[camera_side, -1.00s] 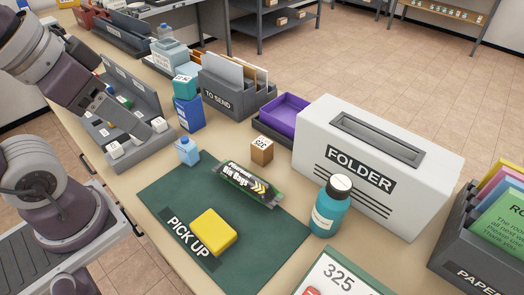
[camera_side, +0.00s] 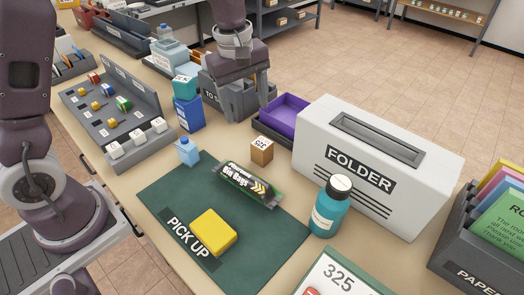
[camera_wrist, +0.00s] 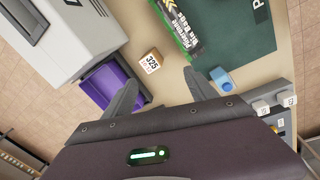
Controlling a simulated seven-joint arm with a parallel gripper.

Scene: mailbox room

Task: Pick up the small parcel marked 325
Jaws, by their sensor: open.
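The small parcel marked 325 (camera_side: 262,150) is a brown cube with a white label on top. It stands on the tan table between the purple tray and the green mat. In the wrist view the parcel (camera_wrist: 151,61) lies ahead of my fingertips, between their lines, and its label reads 325. My gripper (camera_side: 252,112) is open and empty. It hangs above the table, in front of the TO SEND box and behind the parcel in the side view. In the wrist view my gripper (camera_wrist: 161,80) shows both fingers spread wide, apart from the parcel.
A bin bags pack (camera_side: 246,185) and yellow sponge (camera_side: 213,232) lie on the green mat (camera_side: 165,196). A light-blue bottle (camera_side: 187,151), teal bottle (camera_side: 329,212) and 325 sign (camera_side: 340,276) stand nearby.

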